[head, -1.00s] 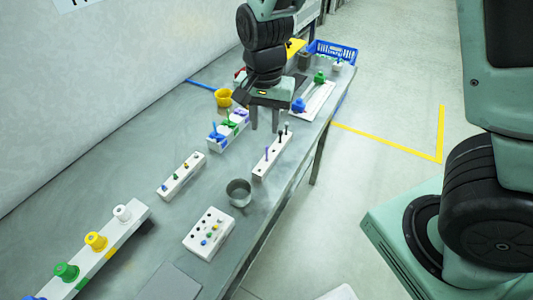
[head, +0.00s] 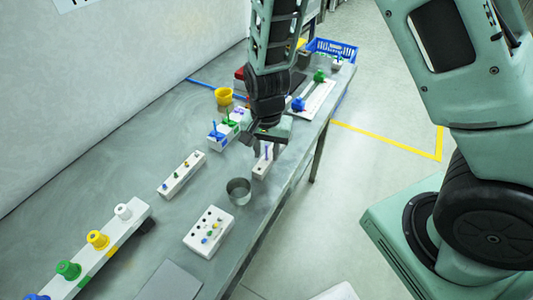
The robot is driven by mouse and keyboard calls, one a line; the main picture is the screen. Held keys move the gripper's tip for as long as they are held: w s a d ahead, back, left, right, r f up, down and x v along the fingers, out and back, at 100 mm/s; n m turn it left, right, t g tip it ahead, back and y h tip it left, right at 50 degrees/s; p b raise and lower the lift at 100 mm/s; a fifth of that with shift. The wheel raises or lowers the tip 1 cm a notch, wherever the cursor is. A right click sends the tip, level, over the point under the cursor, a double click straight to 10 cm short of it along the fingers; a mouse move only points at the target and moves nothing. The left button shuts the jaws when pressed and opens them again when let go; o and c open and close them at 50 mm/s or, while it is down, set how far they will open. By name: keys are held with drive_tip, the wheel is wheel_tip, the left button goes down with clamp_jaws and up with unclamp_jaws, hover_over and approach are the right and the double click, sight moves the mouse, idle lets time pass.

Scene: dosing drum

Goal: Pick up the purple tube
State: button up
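A white block (head: 218,143) with blue and green pieces stands on the table, left of my gripper. Its right end is partly covered by my gripper, and I cannot clearly make out the purple tube there. My gripper (head: 265,152) points down over a narrow white rack (head: 261,170) at the table's right side. Its fingers look apart, with a small dark peg of the rack showing between them. I cannot tell whether they touch it. The rack's far part is hidden behind my gripper.
A grey metal cup (head: 238,190) and a white block with several holes (head: 208,231) stand nearer. A small white rack (head: 181,175) and a long rail with coloured knobs (head: 98,240) are at the left. A yellow cup (head: 223,96) and a blue basket (head: 333,48) stand farther back.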

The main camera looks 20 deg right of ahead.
clamp_jaws()
drive_tip(key=shift+r, duration=0.1)
